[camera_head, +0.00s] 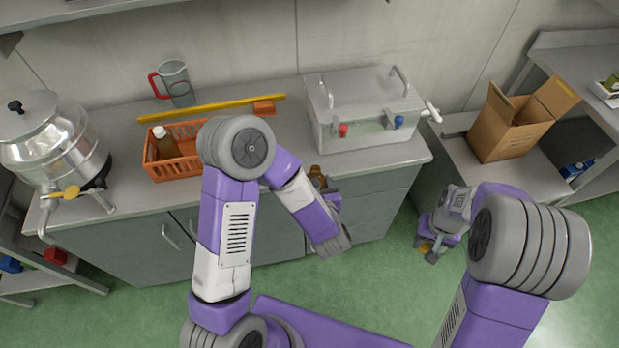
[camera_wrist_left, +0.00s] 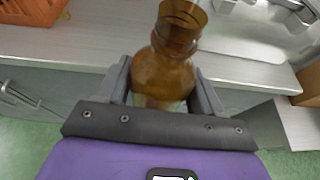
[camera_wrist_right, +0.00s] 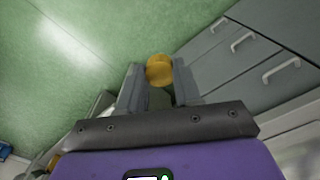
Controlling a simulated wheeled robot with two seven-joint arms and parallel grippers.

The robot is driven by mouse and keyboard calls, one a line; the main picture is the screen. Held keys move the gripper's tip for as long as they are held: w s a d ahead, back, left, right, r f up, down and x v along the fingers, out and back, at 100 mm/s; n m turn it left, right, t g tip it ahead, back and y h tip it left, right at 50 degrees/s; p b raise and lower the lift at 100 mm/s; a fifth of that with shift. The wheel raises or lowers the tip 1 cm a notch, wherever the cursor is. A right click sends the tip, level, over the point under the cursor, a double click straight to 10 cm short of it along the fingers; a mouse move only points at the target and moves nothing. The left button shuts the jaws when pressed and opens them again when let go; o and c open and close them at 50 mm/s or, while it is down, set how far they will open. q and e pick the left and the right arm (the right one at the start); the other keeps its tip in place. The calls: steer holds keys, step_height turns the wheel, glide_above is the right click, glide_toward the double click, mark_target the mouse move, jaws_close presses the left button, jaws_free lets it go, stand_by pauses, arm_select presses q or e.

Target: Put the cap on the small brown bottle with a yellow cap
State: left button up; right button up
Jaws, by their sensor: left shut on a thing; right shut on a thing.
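The small brown bottle (camera_wrist_left: 165,72) is between the fingers of my left gripper (camera_wrist_left: 163,95), which is shut on it. Its neck is open and bare. In the head view only a bit of the bottle (camera_head: 316,172) shows past my left arm, near the counter's front edge. The yellow cap (camera_wrist_right: 159,69) is held between the fingertips of my right gripper (camera_wrist_right: 159,84). In the head view my right gripper (camera_head: 430,248) is over the floor, right of the counter, with the cap low in its jaws. Bottle and cap are well apart.
On the counter (camera_head: 270,150) stand an orange basket (camera_head: 175,172) with a brown bottle (camera_head: 165,145), a steel urn (camera_head: 50,140), a jug (camera_head: 176,85) and a clear-sided metal box (camera_head: 365,115). A cardboard box (camera_head: 505,130) is on the right bench. A yellow bar lies behind the basket.

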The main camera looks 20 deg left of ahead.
arm_select(q)
steer(key=w+d+r, duration=0.2)
steer(key=d+r, duration=0.3)
steer(key=d, duration=0.2)
steer(key=w+d+r, duration=0.3)
steer(key=d+r, duration=0.2)
steer(key=d, duration=0.3)
arm_select(e)
steer(key=w+a+r+n, duration=0.2)
steer(key=w+r+n, duration=0.1)
steer(key=w+r, duration=1)
steer(key=s+a+r+n, duration=0.2)
steer(key=s+a+r, duration=0.1)
steer(key=a+r, duration=1.2)
step_height(320, 180, up, 3)
steer(key=shift+a+n, duration=0.2)
steer(key=shift+n, duration=0.1)
steer(key=shift+f, duration=0.15)
steer(key=shift+f, duration=1.9)
